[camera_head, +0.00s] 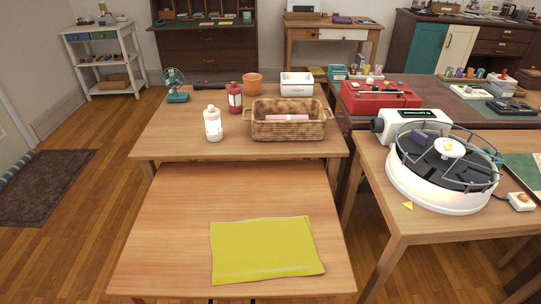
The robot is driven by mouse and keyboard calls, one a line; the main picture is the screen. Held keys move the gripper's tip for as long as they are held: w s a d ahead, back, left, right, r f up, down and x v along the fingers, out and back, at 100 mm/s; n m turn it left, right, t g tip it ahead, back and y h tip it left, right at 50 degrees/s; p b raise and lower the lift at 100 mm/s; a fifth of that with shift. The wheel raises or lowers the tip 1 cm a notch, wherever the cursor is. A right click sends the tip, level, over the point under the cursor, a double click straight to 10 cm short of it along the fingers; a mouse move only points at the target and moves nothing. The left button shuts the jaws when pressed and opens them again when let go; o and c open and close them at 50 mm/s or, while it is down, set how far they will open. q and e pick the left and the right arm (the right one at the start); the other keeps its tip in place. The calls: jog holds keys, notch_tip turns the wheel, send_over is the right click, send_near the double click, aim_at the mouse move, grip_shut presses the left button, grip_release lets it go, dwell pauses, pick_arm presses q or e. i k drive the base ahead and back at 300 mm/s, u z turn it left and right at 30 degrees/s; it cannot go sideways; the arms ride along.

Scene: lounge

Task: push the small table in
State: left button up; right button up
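The small table (160,235) stands in front, low and of light wood. A yellow-green cloth or sheet (265,249) lies flat on its top, right of the middle. Behind it stands a larger, taller wooden table (170,137). The small table's back edge lies close to the front edge of the larger table; whether it reaches under it is hard to tell. Neither of my grippers shows in this view.
The larger table holds a wicker basket (288,130), a white bottle (212,124), a red lantern (235,97) and a teal fan (174,86). A side table (400,226) with a round white device (440,190) stands close on the right. Open floor (80,250) lies on the left.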

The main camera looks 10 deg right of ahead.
aim_at(167, 254)
jog(key=z, duration=0.8)
jog(key=k, duration=0.5)
jog(key=u, duration=0.7)
